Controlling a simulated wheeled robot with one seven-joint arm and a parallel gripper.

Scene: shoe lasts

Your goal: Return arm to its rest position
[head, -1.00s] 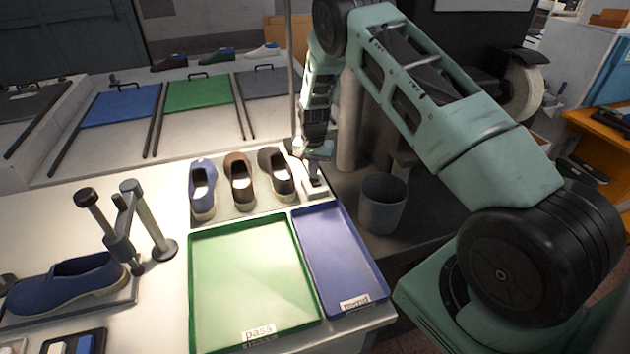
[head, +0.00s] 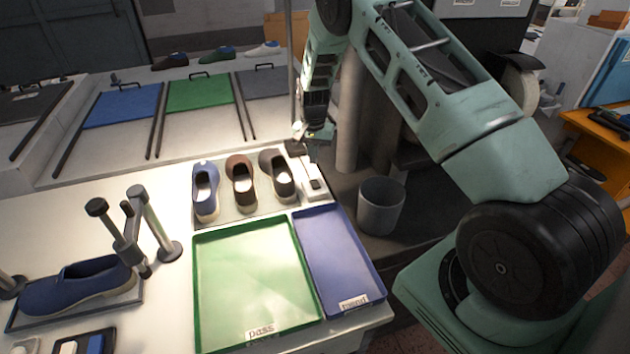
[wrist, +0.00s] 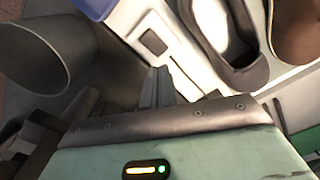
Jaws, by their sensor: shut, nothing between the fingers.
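My gripper (head: 312,150) hangs above the white device with a dark button or slot (head: 314,183), at the right end of the row of shoes. In the wrist view its fingers (wrist: 157,82) are together with nothing between them, and the white device (wrist: 155,42) lies beyond them. My arm reaches from the lower right, up and over to the gripper. The gripper looks raised clear of the device in the head view.
Blue, brown and dark shoes (head: 241,183) stand left of the gripper. The green pass tray (head: 198,290) and blue tray (head: 376,275) lie in front. A grey bin (head: 381,205) stands to the right. A blue shoe (head: 78,285) sits by a metal stand (head: 160,225).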

